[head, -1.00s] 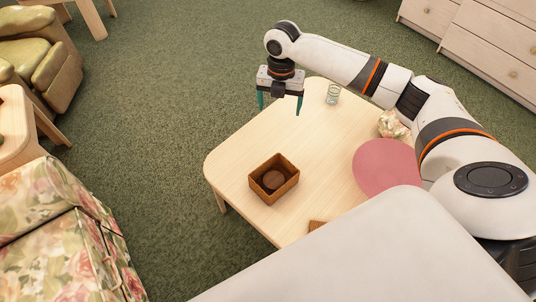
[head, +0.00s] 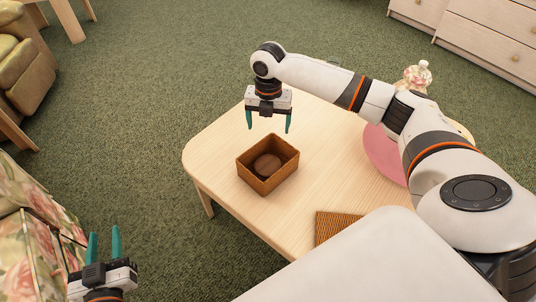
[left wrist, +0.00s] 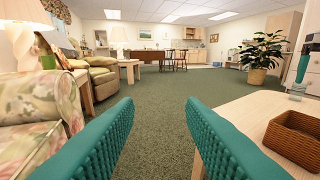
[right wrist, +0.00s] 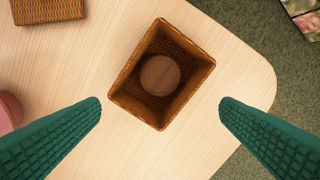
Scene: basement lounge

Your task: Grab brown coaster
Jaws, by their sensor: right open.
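The brown coaster (head: 267,165) is a round disc lying inside a small wicker basket (head: 252,180) on the table. In the right wrist view the coaster (right wrist: 160,76) lies on the bottom of the basket (right wrist: 127,97). My right gripper (head: 269,121) is open and empty, pointing down above the table, just beyond the basket in the head view. In the right wrist view its fingers (right wrist: 160,108) stand wide apart, either side of the basket's near end. My left gripper (head: 104,245) is open and empty, left of the table; its spread fingers also show in the left wrist view (left wrist: 160,110).
The light wooden table (head: 215,165) also bears a woven mat (head: 335,222), a pink round thing (head: 384,155) and a floral pot (head: 417,77). A floral armchair (head: 25,230) stands at the left. Bare tabletop surrounds the basket.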

